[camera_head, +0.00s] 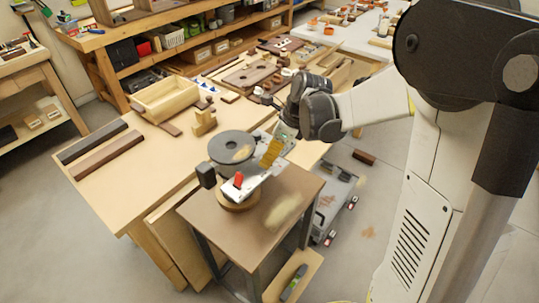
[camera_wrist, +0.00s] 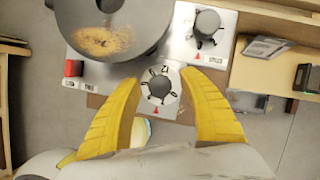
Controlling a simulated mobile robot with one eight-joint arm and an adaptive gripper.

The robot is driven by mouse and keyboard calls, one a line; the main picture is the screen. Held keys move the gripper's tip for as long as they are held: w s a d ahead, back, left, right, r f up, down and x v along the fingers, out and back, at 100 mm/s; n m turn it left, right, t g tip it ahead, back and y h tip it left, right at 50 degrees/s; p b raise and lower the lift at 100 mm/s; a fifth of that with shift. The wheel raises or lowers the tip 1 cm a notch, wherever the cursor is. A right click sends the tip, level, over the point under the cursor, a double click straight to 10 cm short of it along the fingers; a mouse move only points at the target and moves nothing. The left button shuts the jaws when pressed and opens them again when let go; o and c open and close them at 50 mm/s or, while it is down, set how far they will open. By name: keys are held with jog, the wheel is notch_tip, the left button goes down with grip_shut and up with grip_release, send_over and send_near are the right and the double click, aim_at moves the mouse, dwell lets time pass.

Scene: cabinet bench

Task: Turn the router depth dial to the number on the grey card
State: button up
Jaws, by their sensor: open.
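A small dark dial (camera_wrist: 159,86) with marks around it sits on a pale metal plate (camera_wrist: 130,75). A red triangle is below it. A second, larger dark dial (camera_wrist: 207,24) is at the upper right on the plate. I cannot tell which is the depth dial. My gripper (camera_wrist: 160,80) is open, with its yellow fingers either side of the smaller dial; contact cannot be told. The gripper also shows over the plate in the head view (camera_head: 274,150). A flat grey piece (camera_wrist: 265,47) lies right of the dials; I cannot tell if it is the card, and no number is readable.
A round grey disc-topped machine part (camera_wrist: 108,28) and a red switch (camera_wrist: 73,68) stand left of the dials. The head view shows a small brown table (camera_head: 290,190) beside the workbench (camera_head: 120,190), which holds a wooden tray (camera_head: 167,110).

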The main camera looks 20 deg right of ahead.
grip_shut()
jog(key=shift+n, duration=0.3)
jog(key=n+g, duration=0.1)
jog(key=n, duration=0.2)
jog(key=shift+y, duration=0.4)
jog(key=n+g+p, duration=0.1)
jog(key=n, duration=0.3)
jog(key=shift+g, duration=0.4)
jog(key=n+g, duration=0.1)
jog(key=n, duration=0.3)
jog(key=shift+g+p, duration=0.35)
jog(key=shift+g, duration=0.05)
jog(key=shift+n+g+h, duration=0.5)
jog(key=shift+n, duration=1.5)
jog(key=shift+p, duration=0.3)
